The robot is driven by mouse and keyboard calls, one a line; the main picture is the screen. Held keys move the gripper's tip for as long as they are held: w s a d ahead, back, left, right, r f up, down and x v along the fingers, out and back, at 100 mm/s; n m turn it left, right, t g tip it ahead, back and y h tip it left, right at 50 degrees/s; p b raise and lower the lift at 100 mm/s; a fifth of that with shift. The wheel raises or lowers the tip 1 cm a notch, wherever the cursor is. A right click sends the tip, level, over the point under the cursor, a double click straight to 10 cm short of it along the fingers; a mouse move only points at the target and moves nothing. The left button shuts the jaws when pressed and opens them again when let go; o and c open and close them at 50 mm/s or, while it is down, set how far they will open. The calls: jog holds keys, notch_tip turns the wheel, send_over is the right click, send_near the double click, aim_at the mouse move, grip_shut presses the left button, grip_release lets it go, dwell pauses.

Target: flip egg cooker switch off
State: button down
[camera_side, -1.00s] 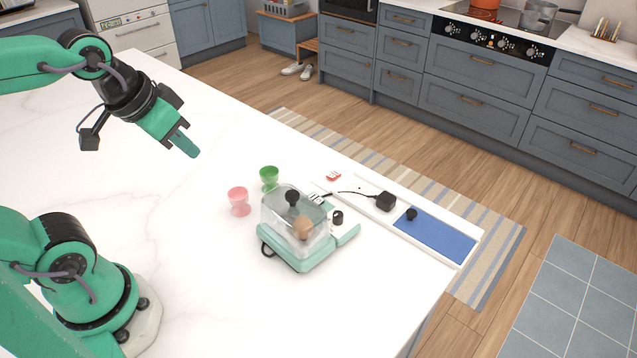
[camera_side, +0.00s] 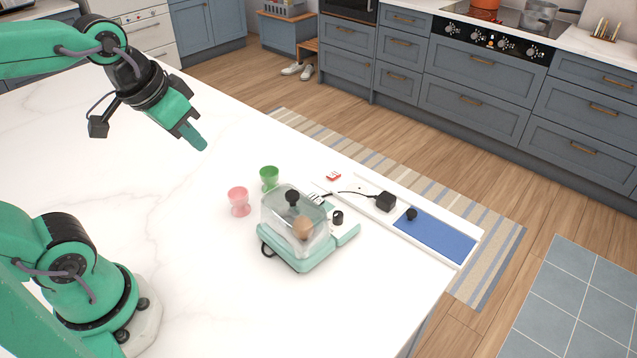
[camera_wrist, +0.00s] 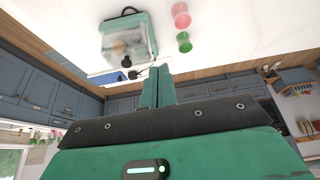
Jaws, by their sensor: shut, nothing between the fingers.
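The egg cooker (camera_side: 298,228) stands on the white counter in the side view, with a mint base, a clear lid with a black knob, and a brown egg (camera_side: 303,228) inside. A black knob-like part (camera_side: 337,217) sits on the base's right side; whether it is the switch, and its setting, I cannot tell. In the wrist view the cooker (camera_wrist: 127,40) is at the top left. My gripper (camera_side: 199,142) is shut and empty, held above the counter to the upper left of the cooker, clear of it. It also shows in the wrist view (camera_wrist: 157,72).
A pink egg cup (camera_side: 239,202) and a green egg cup (camera_side: 269,178) stand left of and behind the cooker. A white strip with a black plug (camera_side: 385,201), a cord and a blue panel (camera_side: 435,234) lies along the right edge. The counter's left part is clear.

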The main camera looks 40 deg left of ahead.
jog(key=w+d+g, duration=0.3)
jog(key=w, duration=0.9)
jog(key=g, duration=0.2)
send_over(313, 196)
notch_tip(313, 196, down, 8)
jog(key=r, duration=0.1)
jog(key=shift+d+f+m, duration=0.1)
jog(key=shift+f+m, duration=0.2)
jog(key=shift+f, duration=0.1)
notch_tip(313, 196, down, 14)
jog(key=shift+r, duration=0.1)
dwell(0.4)
